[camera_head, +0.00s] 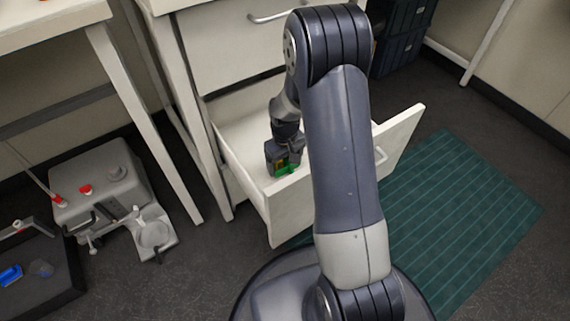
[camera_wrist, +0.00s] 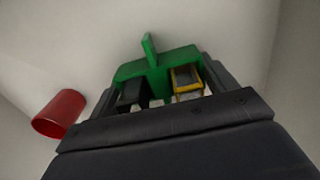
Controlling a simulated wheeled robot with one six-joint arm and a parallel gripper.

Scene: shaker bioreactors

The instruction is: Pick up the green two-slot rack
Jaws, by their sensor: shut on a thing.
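The green two-slot rack (camera_wrist: 158,65) shows in the wrist view, with an upright green tab in its middle. One slot holds a dark piece and the other a yellow-framed piece (camera_wrist: 187,79). My gripper (camera_wrist: 160,92) is shut on the rack, and its dark body hides the rack's lower part. In the head view my gripper (camera_head: 284,158) is down inside the open white drawer (camera_head: 243,182). A bit of the green rack (camera_head: 287,169) shows under it. I cannot tell whether the rack touches the drawer floor.
A red cup-like object (camera_wrist: 59,113) lies left of the rack in the drawer. Drawer walls stand close around my gripper. The cabinet front (camera_head: 225,50) is behind. A grey device (camera_head: 98,180) and a dark tray (camera_head: 40,270) are on the floor at left. A green mat (camera_head: 455,215) lies at right.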

